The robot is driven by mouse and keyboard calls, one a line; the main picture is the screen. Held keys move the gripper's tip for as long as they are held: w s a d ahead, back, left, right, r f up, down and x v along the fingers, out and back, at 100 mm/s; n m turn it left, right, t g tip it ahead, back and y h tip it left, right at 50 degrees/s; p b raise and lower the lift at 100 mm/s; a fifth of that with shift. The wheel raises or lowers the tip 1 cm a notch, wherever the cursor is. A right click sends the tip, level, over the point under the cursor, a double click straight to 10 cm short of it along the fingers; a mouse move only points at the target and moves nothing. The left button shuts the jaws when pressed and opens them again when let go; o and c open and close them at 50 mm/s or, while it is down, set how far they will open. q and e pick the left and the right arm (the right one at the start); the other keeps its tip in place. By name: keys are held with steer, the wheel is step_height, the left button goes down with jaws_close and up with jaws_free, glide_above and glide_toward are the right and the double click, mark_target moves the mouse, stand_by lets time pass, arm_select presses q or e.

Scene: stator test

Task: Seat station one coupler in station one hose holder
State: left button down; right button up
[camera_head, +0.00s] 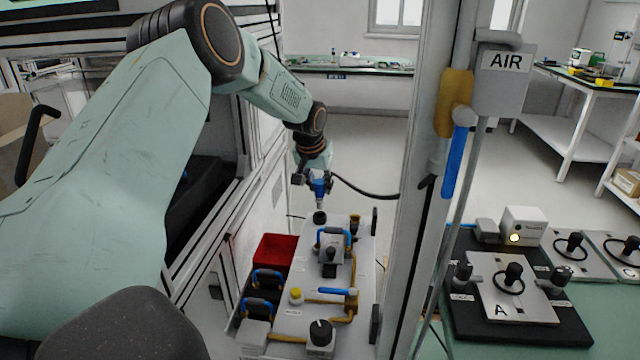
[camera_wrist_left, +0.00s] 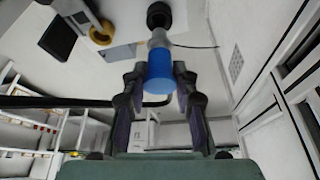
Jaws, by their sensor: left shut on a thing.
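My left gripper (camera_head: 318,181) is at the far end of the white station panel, with its fingers pointing down. It is shut on the blue coupler (camera_head: 319,189). In the left wrist view the blue coupler (camera_wrist_left: 161,70) lies between the two fingers of the gripper (camera_wrist_left: 160,88), its grey end pointing at a black round socket (camera_wrist_left: 158,14). That socket, which looks like the hose holder, shows in the head view as a black cup (camera_head: 320,217) just below the coupler. I cannot tell whether the coupler's end touches it. My right gripper is not in view.
The white panel (camera_head: 290,322) carries blue-handled parts, a blue lever valve (camera_head: 331,291), a yellow knob (camera_head: 296,295) and black knobs. A red bin (camera_head: 272,251) stands left of it. A grey post (camera_head: 412,180) rises at the right. A black hose (camera_head: 365,192) runs right from the gripper.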

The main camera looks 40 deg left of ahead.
mark_target(320, 196)
arm_select(q)
steer(key=shift+f+b, duration=0.3)
steer(key=shift+f, duration=1.85)
stand_by(1.3)
steer(key=c, duration=1)
jaws_free()
steer(key=shift+o, duration=0.2)
steer(key=shift+r, duration=0.15)
steer(key=v, duration=1.1)
steer(key=shift+r, duration=0.4)
steer(key=shift+s+d, duration=0.1)
steer(key=shift+f, duration=0.1)
